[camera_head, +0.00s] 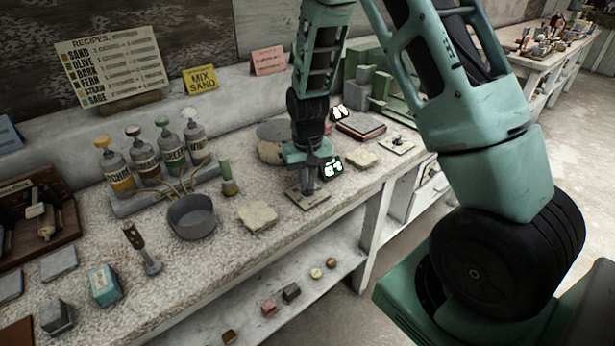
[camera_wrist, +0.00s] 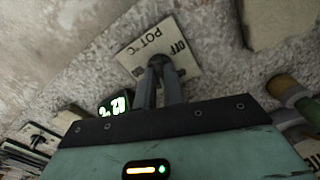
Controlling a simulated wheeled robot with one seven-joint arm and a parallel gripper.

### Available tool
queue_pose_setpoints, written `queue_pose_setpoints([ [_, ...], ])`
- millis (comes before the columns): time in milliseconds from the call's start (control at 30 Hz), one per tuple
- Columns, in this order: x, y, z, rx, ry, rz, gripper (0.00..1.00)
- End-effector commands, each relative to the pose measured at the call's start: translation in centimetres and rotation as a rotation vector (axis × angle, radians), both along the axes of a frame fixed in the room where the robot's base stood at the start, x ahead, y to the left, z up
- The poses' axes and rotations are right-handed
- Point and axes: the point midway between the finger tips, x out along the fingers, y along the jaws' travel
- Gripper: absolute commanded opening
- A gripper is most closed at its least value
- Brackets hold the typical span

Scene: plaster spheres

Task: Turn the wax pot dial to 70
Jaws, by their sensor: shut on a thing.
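The wax pot dial's plate (camera_head: 308,198) lies on the bench, and in the wrist view the plate (camera_wrist: 136,54) bears the words "POT °C" and "OFF". My gripper (camera_head: 308,188) points down onto the plate. In the wrist view my gripper (camera_wrist: 158,66) is shut on the small dark dial knob, which the fingers mostly hide. A small display with green digits (camera_head: 333,166) stands just behind the plate. Its reading looks like 67 but is too small to be sure. The display also shows at an angle in the wrist view (camera_wrist: 118,103).
A grey pot (camera_head: 192,217) and a pale slab (camera_head: 258,216) lie left of the plate. Several bottles (camera_head: 115,170) stand farther left. Another pale slab (camera_head: 361,158) and a second plate (camera_head: 397,145) lie to the right.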

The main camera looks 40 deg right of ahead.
Motion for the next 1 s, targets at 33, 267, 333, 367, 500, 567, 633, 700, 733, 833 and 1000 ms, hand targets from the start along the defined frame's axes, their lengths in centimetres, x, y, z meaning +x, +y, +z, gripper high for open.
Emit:
queue_pose_setpoints([
  [33, 0.08, 0.01, 0.21, -0.001, -0.002, -0.034, 0.0],
  [267, 0.07, 0.0, 0.16, -0.001, -0.002, -0.169, 0.0],
  [333, 0.07, -0.01, 0.14, -0.001, -0.002, -0.196, 0.0],
  [367, 0.08, -0.02, 0.13, -0.001, -0.002, -0.206, 0.0],
  [500, 0.09, -0.02, 0.11, 0.0, -0.002, -0.242, 0.0],
  [567, 0.09, -0.03, 0.1, 0.0, -0.002, -0.25, 0.0],
  [633, 0.1, -0.03, 0.09, 0.0, -0.003, -0.256, 0.0],
  [700, 0.1, -0.03, 0.08, 0.0, -0.003, -0.259, 0.0],
  [733, 0.1, -0.03, 0.08, 0.0, -0.003, -0.26, 0.0],
  [833, 0.1, -0.03, 0.08, 0.0, -0.003, -0.26, 0.0],
  [1000, 0.1, -0.03, 0.08, 0.0, -0.003, -0.259, 0.0],
])
